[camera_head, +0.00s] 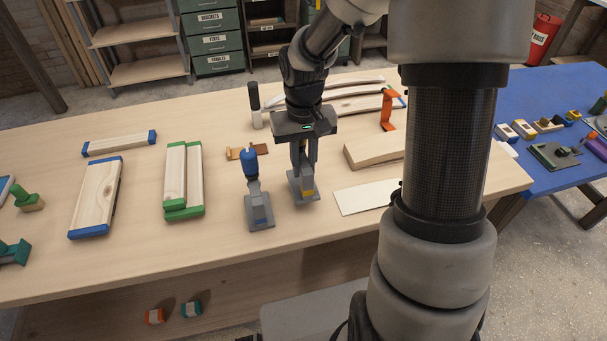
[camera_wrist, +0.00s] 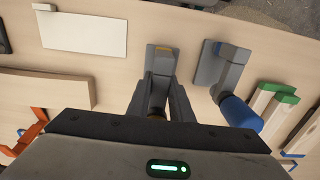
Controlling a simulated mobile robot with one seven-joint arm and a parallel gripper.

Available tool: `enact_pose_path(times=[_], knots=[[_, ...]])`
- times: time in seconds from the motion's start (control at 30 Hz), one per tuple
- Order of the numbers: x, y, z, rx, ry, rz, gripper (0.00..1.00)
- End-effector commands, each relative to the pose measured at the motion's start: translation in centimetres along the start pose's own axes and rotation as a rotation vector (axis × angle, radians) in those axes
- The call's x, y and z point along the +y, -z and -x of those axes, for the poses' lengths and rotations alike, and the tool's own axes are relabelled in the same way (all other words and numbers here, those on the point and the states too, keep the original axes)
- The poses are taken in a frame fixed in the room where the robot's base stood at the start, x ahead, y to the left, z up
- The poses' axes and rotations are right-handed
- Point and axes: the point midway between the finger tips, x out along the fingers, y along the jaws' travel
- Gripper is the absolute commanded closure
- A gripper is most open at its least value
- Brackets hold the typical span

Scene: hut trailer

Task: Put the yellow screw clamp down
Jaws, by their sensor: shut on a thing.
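The yellow screw clamp (camera_head: 303,188) is a grey clamp with a flat base plate and a yellow patch. It is upright at the middle of the wooden workbench (camera_head: 225,238). My gripper (camera_head: 304,168) points straight down and is shut on its upper part, hiding most of it. In the wrist view the clamp's base (camera_wrist: 161,58) shows beyond the fingers (camera_wrist: 160,100), with a yellow mark at its far end. The base is at or very near the bench top; I cannot tell whether it touches.
A similar clamp with a blue handle (camera_head: 258,205) stands close on the left, apart from the held one. A white card (camera_head: 365,197) and a wooden block (camera_head: 375,151) lie right. Green-ended boards (camera_head: 184,180) lie left. An orange clamp (camera_head: 387,110) stands behind. Bare bench lies in front.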

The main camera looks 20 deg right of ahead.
Motion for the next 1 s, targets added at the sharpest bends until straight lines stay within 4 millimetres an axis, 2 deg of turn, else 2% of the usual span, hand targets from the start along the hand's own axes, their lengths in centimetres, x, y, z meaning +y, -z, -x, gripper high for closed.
enact_pose_path(times=[0.3,0.7,0.73,0.8,1.0], knots=[[0.0,0.0,-3.4,0.000,0.000,0.000,1.00],[0.0,0.1,-3.9,0.002,0.000,0.000,1.00],[0.0,0.0,-3.9,0.000,0.000,0.000,0.76],[0.0,0.0,-3.9,0.000,0.000,0.000,0.64],[0.0,0.0,-3.9,0.000,0.000,0.000,0.62]])
